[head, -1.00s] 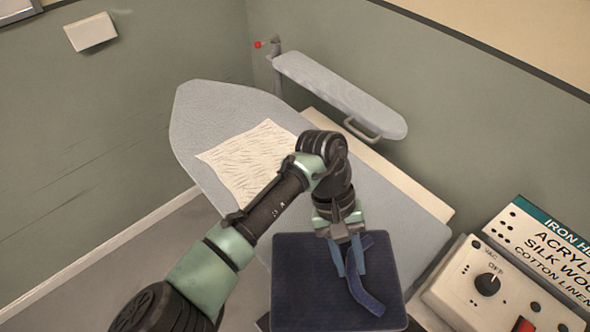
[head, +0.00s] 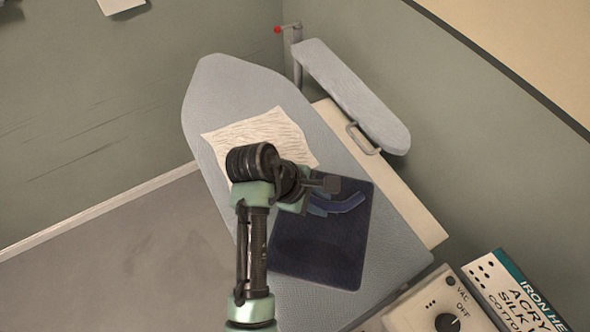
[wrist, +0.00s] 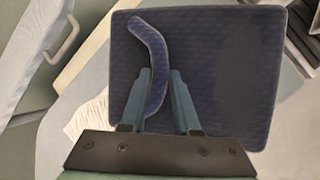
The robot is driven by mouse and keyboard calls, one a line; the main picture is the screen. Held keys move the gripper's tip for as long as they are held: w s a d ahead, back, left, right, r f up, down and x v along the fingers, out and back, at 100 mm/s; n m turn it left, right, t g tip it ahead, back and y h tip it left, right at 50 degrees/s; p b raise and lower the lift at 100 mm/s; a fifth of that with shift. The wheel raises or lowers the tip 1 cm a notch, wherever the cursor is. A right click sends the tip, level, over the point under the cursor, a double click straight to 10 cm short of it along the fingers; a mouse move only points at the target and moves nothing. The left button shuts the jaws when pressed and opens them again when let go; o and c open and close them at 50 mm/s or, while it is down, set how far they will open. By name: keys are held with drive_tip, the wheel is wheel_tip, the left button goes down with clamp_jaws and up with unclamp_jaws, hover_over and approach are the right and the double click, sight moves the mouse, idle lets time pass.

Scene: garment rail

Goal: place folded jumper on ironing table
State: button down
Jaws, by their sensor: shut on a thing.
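The folded jumper is a dark navy square (head: 318,252) with a raised curved blue strip on top. My gripper (head: 322,206) is at its upper part in the head view, shut on the jumper at the strip. In the wrist view the two blue fingers (wrist: 161,74) lie over the jumper (wrist: 235,70), with the strip by the left finger. The ironing table (head: 222,88) is a pale grey pointed board. The jumper is over its middle and right part; I cannot tell whether it touches the board. My arm hides part of the board.
A cream creased cloth (head: 238,138) lies on the board beside the jumper. A narrow grey sleeve board (head: 350,95) on a post stands at the back right. A control box (head: 425,305) and an iron-heat sign (head: 510,290) are at lower right. Walls close in behind.

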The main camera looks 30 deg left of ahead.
sight(290, 219)
drive_tip(key=f, duration=0.5)
drive_tip(key=shift+s+a+f+p, duration=0.1)
drive_tip(key=shift+a+p, duration=0.1)
drive_tip(key=shift+p, duration=0.15)
drive_tip(key=shift+f, duration=2.4)
drive_tip(key=c, duration=0.6)
unclamp_jaws()
drive_tip(key=shift+c, duration=0.2)
drive_tip(key=v, duration=1.2)
drive_tip(key=shift+s, duration=0.1)
